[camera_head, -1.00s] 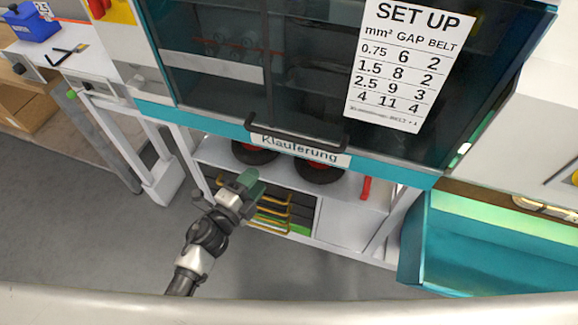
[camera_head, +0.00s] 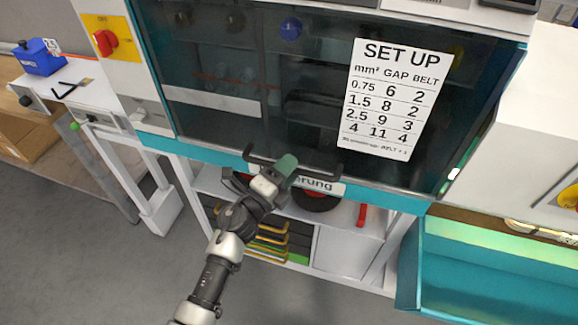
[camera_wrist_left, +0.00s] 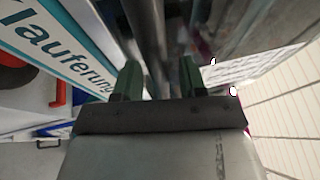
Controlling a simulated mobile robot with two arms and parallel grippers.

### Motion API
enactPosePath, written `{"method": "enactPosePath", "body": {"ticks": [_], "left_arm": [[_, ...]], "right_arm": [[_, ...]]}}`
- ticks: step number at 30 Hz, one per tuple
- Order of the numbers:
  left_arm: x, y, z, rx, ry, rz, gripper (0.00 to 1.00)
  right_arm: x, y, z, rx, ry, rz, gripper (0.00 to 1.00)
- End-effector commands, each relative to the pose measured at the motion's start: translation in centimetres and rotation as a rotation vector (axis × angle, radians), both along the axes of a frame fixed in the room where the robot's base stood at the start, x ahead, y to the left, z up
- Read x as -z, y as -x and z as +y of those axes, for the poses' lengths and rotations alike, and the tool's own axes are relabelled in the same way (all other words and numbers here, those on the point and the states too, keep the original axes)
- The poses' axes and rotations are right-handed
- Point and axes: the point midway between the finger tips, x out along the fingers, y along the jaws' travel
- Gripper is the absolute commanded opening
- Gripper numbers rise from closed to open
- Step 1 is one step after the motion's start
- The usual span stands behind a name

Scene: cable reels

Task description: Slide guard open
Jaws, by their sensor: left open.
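The guard (camera_head: 330,115) is a dark see-through panel with a teal frame, and it is down over the machine front. Its black bar handle (camera_head: 318,172) runs along the lower edge, by the "Klauferung" label (camera_wrist_left: 60,55). My left gripper (camera_head: 287,163) is at the middle of the handle and covers part of it and of the label. In the left wrist view its two green fingers (camera_wrist_left: 160,75) are apart, with the dark handle bar (camera_wrist_left: 148,40) running between them. I cannot tell whether they touch it. My right gripper is not in view.
A set-up sign (camera_head: 400,98) is on the guard. Below is a white shelf with dark reels (camera_head: 317,198) and a red upright piece (camera_head: 362,215). A teal bin (camera_head: 490,265) stands at the lower right. A red switch on a yellow plate (camera_head: 105,42) is at the upper left.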

Motion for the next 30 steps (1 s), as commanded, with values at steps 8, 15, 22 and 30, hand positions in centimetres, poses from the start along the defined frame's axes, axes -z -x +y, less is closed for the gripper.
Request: {"method": "enactPosePath", "body": {"ticks": [8,15,22,30], "left_arm": [[0.0,-0.2,-0.2,0.0,-0.001,0.001,0.41],[0.0,-0.2,-0.2,0.0,-0.001,0.001,0.12],[0.0,-0.2,-0.2,0.0,0.0,0.001,0.0],[-1.5,-0.6,-0.2,0.0,-0.001,-0.001,0.0]], "right_arm": [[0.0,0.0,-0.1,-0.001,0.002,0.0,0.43],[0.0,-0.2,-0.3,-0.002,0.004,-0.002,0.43],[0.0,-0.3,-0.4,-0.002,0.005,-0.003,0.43],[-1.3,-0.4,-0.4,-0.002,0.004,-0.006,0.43]]}}
